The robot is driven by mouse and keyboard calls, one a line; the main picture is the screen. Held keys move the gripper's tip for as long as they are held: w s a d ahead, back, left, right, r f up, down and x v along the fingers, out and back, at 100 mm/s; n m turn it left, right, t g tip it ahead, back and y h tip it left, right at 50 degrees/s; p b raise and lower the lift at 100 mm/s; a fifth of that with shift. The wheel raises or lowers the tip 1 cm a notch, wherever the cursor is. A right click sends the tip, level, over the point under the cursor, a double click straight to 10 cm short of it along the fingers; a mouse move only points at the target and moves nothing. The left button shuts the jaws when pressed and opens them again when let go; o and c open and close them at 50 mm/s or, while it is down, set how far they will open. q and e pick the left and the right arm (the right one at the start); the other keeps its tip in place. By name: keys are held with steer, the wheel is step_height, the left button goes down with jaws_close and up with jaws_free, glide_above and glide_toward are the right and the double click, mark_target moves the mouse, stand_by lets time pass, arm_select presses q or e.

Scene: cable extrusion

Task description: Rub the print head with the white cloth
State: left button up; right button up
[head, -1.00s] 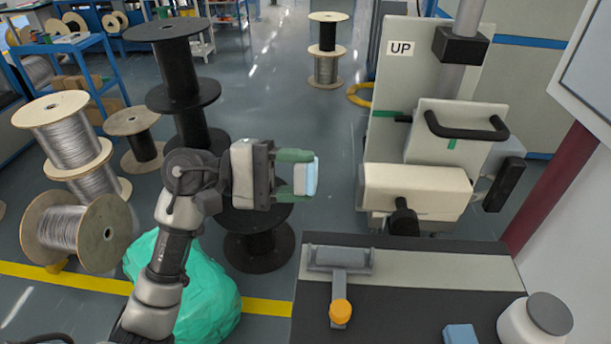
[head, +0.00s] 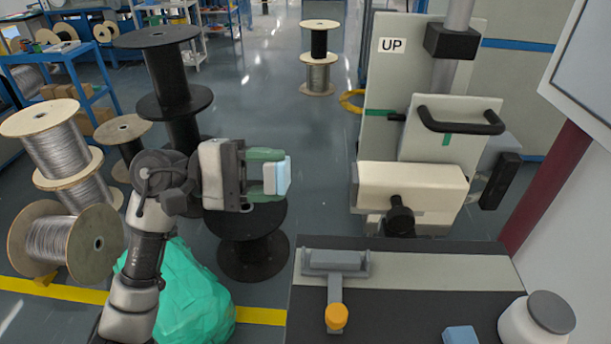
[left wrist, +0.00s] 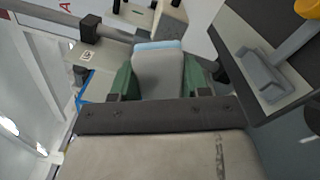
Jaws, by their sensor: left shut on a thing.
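My left gripper (head: 268,173) is shut on the white cloth (head: 283,176), a small folded pad, white with a pale blue face. In the left wrist view the cloth (left wrist: 158,70) sits between the two green fingers. The print head (head: 412,190) looks like the cream block with a dark nozzle (head: 400,216) on the machine at right of centre. The gripper and cloth are left of the print head, with a clear gap between them. My right gripper is not in view.
A dark bench (head: 400,305) in front holds a grey scraper-like tool (head: 335,285) with an orange end, a light blue block (head: 461,335) and a white jar (head: 533,322). Cable spools (head: 68,240) and a green bag (head: 185,300) stand at left. Floor shows between spools and machine.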

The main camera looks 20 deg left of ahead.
mark_target(352, 174)
arm_select(q)
steer(key=shift+d, duration=0.15)
steer(key=d, duration=0.2)
steer(key=w+d, duration=0.1)
steer(key=d, duration=0.1)
steer(key=shift+r+b, duration=0.2)
steer(key=shift+b, duration=0.1)
steer(key=shift+w+d+r, duration=0.1)
steer(key=shift+w+d, duration=0.05)
steer(key=shift+d, duration=0.5)
steer(key=shift+w+d+r, duration=0.1)
steer(key=shift+d, duration=0.5)
steer(key=shift+w+d, duration=0.2)
steer(key=shift+d, duration=0.75)
